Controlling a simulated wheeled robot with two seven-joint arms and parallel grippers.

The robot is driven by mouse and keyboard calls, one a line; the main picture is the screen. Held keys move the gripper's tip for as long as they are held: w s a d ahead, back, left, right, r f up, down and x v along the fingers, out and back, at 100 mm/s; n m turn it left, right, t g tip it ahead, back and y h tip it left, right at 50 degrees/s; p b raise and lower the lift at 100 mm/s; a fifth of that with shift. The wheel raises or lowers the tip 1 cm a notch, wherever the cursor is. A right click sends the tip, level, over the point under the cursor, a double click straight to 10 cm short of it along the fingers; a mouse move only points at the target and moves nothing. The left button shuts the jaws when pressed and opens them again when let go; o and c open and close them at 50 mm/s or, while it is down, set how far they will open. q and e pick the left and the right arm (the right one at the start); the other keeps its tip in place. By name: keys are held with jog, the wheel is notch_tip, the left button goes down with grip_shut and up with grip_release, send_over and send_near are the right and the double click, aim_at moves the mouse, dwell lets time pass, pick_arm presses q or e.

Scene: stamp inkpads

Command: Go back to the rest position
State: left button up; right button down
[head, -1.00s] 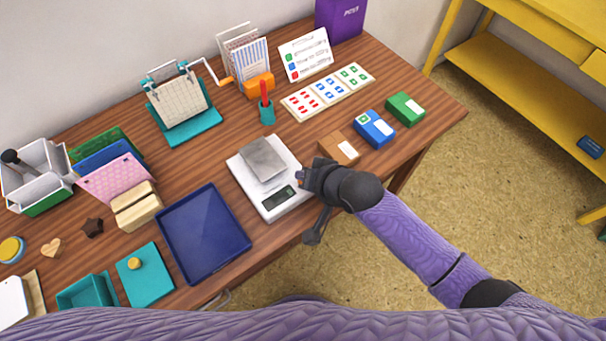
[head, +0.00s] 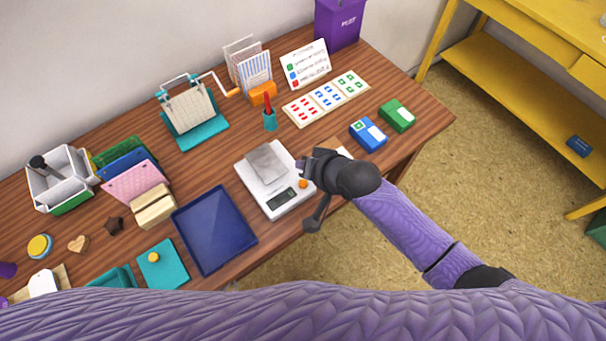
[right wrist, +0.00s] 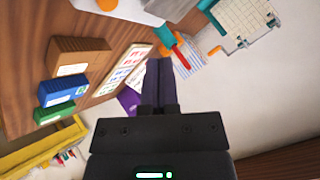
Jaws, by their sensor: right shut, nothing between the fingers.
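My right gripper (head: 304,166) is at the right edge of the white scale (head: 284,205) in the head view, above the table's front part. In the right wrist view its two dark fingers (right wrist: 159,84) are together with nothing between them. My left gripper is not in view.
A blue box (head: 368,136) and a green box (head: 397,115) stand right of the gripper. A blue tray (head: 214,230) lies left. Floor is free beyond the table's right edge.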

jog(key=shift+f, duration=0.15)
jog(key=shift+s, duration=0.1)
jog(key=s+d+r+n+g+h, duration=0.1)
jog(key=s+d+r+g+h, duration=0.15)
jog(key=s+d, duration=0.55)
jog(key=s+d+r+n+g+h, duration=0.1)
jog(key=s+d+r+n+h, duration=0.15)
jog(key=s+d, duration=0.55)
jog(key=s+a+f+g+h+b, duration=0.1)
jog(key=s+f, duration=0.2)
jog(key=f, duration=0.7)
jog(key=s+f+g, duration=0.1)
jog(key=s+f, duration=0.2)
jog(key=f, duration=0.7)
jog(key=s+d+f, duration=0.2)
jog(key=s+f, duration=0.8)
jog(key=s, duration=0.1)
jog(key=shift+d+f+g+b, duration=0.15)
jog(key=shift+g+b, duration=0.15)
jog(key=shift+g, duration=0.05)
jog(key=shift+s, duration=0.1)
